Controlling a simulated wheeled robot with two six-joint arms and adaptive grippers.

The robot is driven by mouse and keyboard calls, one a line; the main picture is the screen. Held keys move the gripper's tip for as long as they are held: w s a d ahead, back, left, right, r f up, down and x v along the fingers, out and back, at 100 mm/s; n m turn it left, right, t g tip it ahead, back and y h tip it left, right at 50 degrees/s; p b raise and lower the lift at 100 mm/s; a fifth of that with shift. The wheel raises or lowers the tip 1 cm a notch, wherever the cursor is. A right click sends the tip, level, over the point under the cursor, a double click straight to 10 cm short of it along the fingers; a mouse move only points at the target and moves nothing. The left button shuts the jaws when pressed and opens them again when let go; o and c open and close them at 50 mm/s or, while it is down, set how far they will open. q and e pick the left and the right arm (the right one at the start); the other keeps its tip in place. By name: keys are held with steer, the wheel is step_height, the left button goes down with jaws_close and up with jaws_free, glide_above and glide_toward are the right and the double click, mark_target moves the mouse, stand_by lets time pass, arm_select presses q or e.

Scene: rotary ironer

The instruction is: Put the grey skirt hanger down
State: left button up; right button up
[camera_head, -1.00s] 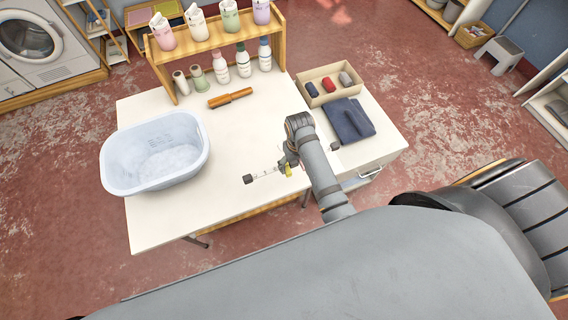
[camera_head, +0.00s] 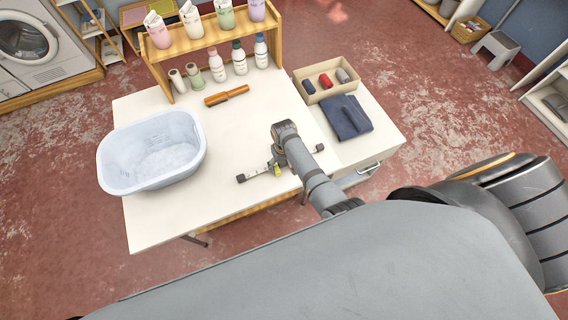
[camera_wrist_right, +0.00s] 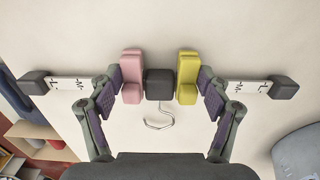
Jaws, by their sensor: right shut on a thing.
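The grey skirt hanger (camera_head: 260,173) is a pale bar with dark end clips, seen low over the front of the white table, left of the drawer unit. In the right wrist view the hanger (camera_wrist_right: 73,84) spans the picture, with a dark middle block and a thin wire hook. My right gripper (camera_wrist_right: 159,84) is shut on that middle block, with a pink piece on one side and a yellow piece on the other. In the head view my right gripper (camera_head: 277,168) is partly hidden by its arm. I cannot tell whether the hanger touches the table. My left gripper is not in view.
The white table (camera_head: 225,135) is clear around the hanger. A pale blue basket (camera_head: 150,180) stands at its left, an orange-handled tool (camera_head: 227,96) and a bottle shelf (camera_head: 205,42) at the back. A folded dark cloth (camera_head: 346,117) and a tray (camera_head: 353,90) lie at the right.

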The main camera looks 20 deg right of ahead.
steer(key=shift+f, duration=0.15)
steer(key=o, duration=1.6)
steer(key=shift+c, duration=0.2)
steer(key=shift+r, duration=0.35)
step_height(320, 180, up, 12)
steer(key=shift+f, duration=0.15)
